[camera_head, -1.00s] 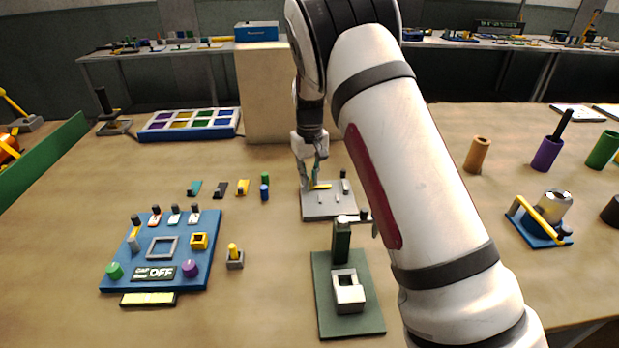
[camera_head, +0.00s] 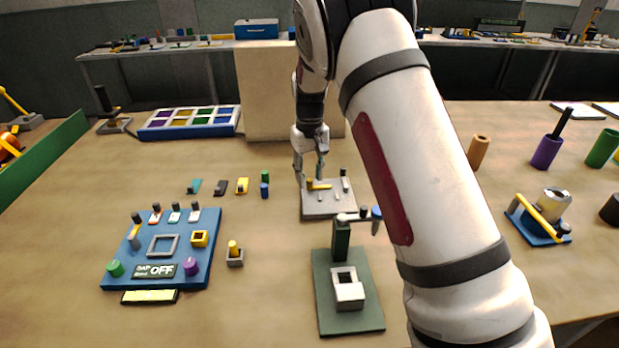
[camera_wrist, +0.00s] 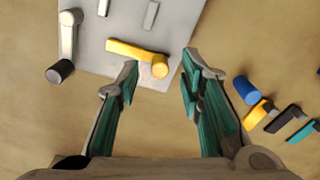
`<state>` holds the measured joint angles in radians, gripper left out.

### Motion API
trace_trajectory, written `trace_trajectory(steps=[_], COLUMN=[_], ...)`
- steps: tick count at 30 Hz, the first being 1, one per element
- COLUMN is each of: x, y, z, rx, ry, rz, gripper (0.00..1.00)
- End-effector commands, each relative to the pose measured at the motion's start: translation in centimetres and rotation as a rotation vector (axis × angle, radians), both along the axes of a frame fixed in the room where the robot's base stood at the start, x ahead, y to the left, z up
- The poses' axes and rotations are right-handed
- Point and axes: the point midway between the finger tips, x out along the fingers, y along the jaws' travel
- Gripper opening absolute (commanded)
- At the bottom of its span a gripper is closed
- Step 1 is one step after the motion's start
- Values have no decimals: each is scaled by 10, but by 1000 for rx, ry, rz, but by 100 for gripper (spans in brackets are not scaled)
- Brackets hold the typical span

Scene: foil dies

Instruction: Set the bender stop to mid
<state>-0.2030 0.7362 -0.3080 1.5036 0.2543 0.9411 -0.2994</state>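The bender looks to be the light grey plate (camera_head: 322,210) in the middle of the table, also in the wrist view (camera_wrist: 97,35). On it lies a yellow lever (camera_wrist: 130,50) with a round knob at one end, seen in the head view too (camera_head: 321,187). A grey crank arm with a black knob (camera_wrist: 60,71) and a grey bar (camera_wrist: 150,15) are also on the plate. No label shows which part is the stop. My gripper (camera_wrist: 163,68) is open and empty, with its fingertips either side of the yellow knob in the wrist picture. I see no contact.
A green base with a grey block and post (camera_head: 350,300) stands in front of the plate. To the left are small blue, yellow, black and teal pieces (camera_head: 242,186) and a blue panel (camera_head: 190,265). A beige block (camera_head: 270,95) stands behind.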

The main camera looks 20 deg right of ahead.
Motion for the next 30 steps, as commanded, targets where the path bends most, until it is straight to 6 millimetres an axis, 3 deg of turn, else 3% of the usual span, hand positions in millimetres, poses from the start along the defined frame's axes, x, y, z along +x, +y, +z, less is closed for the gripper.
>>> trace_trajectory(steps=[9, 15, 21, 30], x=[1, 1, 0, 0], y=[0, 0, 0, 0], z=[65, 94, 105, 106], rx=[2, 0, 1, 1], ry=[-5, -2, -1, -1], rz=[0, -1, -1, -1], gripper=[34, 34, 34, 34])
